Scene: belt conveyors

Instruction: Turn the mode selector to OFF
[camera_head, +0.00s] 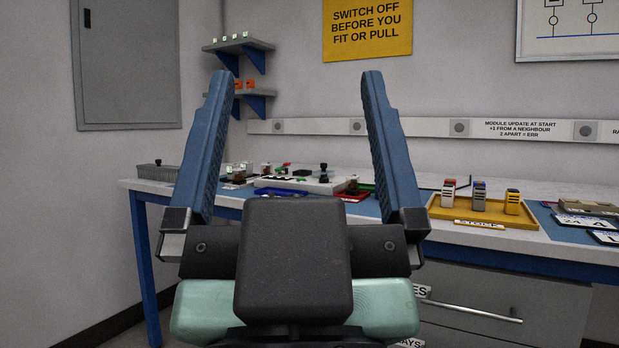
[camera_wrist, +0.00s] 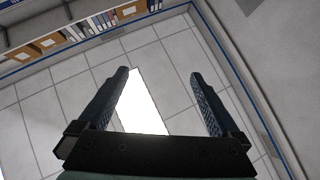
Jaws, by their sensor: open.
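My gripper (camera_head: 297,78) is open and empty, its two blue fingers pointing up in the head view. It also shows open in the wrist view (camera_wrist: 158,75). Behind and between the fingers, on the workbench (camera_head: 545,236), lies a pale board (camera_head: 318,186) with small dark and coloured parts. A dark knob-like part (camera_head: 323,178) stands on it. I cannot tell whether this is the mode selector, and no OFF mark is readable. The gripper is nearer to me than the bench and touches nothing visible. My gripper and wrist hide part of the bench.
A yellow stock tray (camera_head: 448,212) with several small modules stands right of the gripper. A grey block (camera_head: 158,172) sits at the bench's left end. Small wall shelves (camera_head: 240,47) are behind. Drawers (camera_head: 480,300) are under the bench.

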